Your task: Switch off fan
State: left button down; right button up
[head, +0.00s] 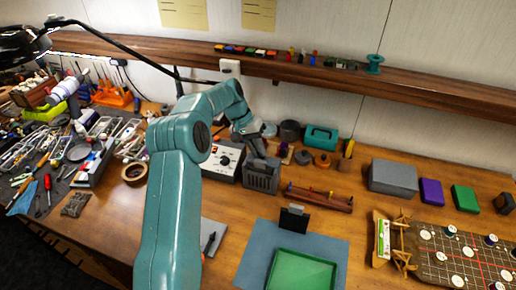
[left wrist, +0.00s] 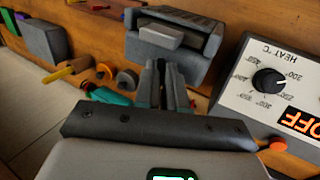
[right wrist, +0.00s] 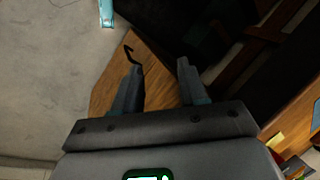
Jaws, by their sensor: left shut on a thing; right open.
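The fan appears to be the grey box-shaped unit (head: 262,178) on the workbench, right of the white heat control station (head: 224,160). In the left wrist view the grey unit (left wrist: 172,48) stands just ahead of my left fingers. My left gripper (head: 257,150) reaches down to its top. In its wrist view the left fingers (left wrist: 166,85) are close together against the unit's near edge, shut on a small part of it that they mostly hide. My right gripper (right wrist: 158,82) is open and empty, away from the fan; the head view does not show it.
A teal box (head: 320,137), an orange tape roll (head: 322,159) and a wooden rack (head: 320,197) are nearby. A green tray (head: 300,272) lies in front. A shelf (head: 300,72) runs above.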

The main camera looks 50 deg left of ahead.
pick_arm(q)
jog(key=c, duration=1.2)
grip_release()
jog(key=shift+a+r, duration=0.15)
jog(key=shift+r, duration=0.05)
jog(key=v, duration=1.1)
jog(key=shift+s+r, duration=0.25)
